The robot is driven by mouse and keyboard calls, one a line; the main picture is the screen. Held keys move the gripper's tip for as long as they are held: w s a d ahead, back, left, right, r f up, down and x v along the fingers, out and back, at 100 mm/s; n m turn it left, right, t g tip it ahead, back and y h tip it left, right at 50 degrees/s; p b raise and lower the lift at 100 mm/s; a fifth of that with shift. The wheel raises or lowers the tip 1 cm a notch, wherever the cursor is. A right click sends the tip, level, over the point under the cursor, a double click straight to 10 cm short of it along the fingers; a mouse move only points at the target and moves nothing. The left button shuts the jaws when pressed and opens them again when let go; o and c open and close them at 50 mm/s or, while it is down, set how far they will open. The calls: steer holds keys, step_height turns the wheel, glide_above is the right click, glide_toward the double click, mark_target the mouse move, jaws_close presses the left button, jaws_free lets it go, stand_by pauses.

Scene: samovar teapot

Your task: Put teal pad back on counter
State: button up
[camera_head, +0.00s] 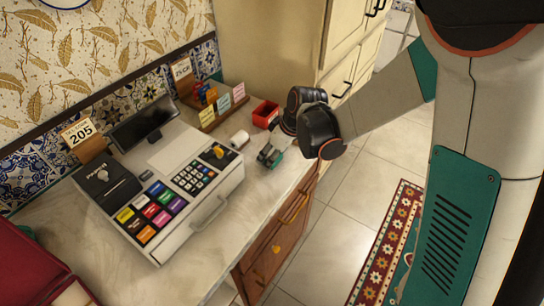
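My gripper (270,154) is low over the right part of the marble counter (222,238), near its front edge, with my black wrist just to its right. A small teal patch (276,160) shows at the fingers. It may be the teal pad, but it is too small and partly covered to be sure. I cannot tell whether the fingers are shut on it, or whether it touches the counter.
A cash register (170,200) fills the middle of the counter. A white roll (239,139), a red box (265,113) and a wooden card holder (222,115) stand near my gripper. Drawers (278,238) are below. A patterned rug (388,245) lies on the floor.

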steer(key=shift+f, duration=0.2)
steer(key=o, duration=1.1)
steer(key=s+d+r+m+t+h+p, duration=0.1)
steer(key=s+d+r+m+p, duration=0.1)
steer(key=s+d+r, duration=0.35)
steer(key=s+d+r+m+p, duration=0.1)
steer(key=s+d+r+m, duration=0.1)
steer(key=r, duration=0.6)
steer(key=s+d+r+m+t+h+p, duration=0.1)
steer(key=s+d+r+p, duration=0.2)
steer(key=r, duration=0.4)
steer(key=s+d+r+m+t+h+b, duration=0.1)
steer(key=s+d+m, duration=0.4)
steer(key=s, duration=0.5)
steer(key=shift+s+d+r+t+h, duration=0.15)
steer(key=shift+d+r+t+h, duration=0.15)
steer(key=shift+d+r+t, duration=0.3)
steer(key=shift+a, duration=0.1)
